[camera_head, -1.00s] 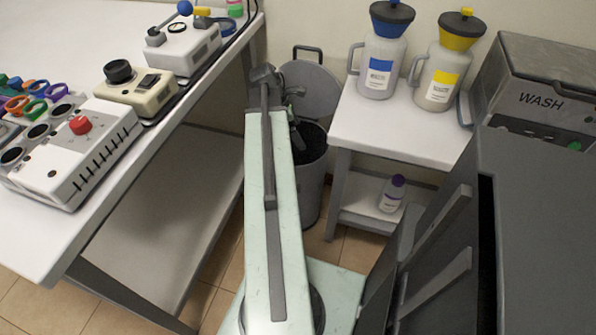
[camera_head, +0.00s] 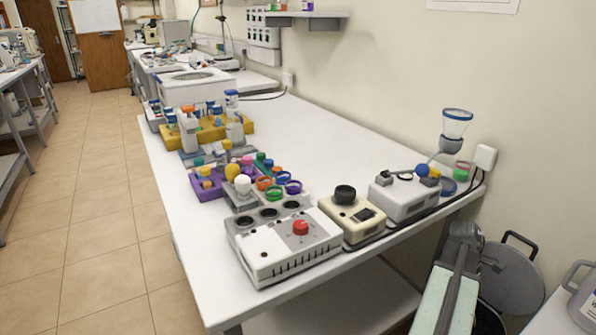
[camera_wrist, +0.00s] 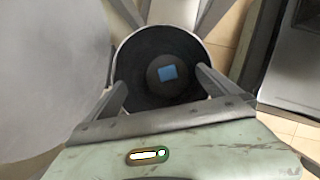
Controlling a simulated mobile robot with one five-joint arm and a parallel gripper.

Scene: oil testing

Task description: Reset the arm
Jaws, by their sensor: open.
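My gripper (camera_wrist: 162,78) is open and empty in the wrist view, its two fingers spread on either side. It points down over the round dark bin (camera_wrist: 128,82). A blue square-topped piece (camera_wrist: 168,73) shows in the middle of the bin, between the fingers and apart from them. In the head view, my pale green arm reaches up from the bottom right edge, and its dark far end is near the bench corner. The fingers cannot be made out there.
The white bench (camera_head: 310,135) carries a white device with a red knob (camera_head: 285,245), a cream device (camera_head: 352,218) and coloured racks. The grey bin lid (camera_head: 515,275) stands open beside my arm. A jug (camera_head: 582,295) is at the right edge. Tiled floor (camera_head: 95,220) is clear at left.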

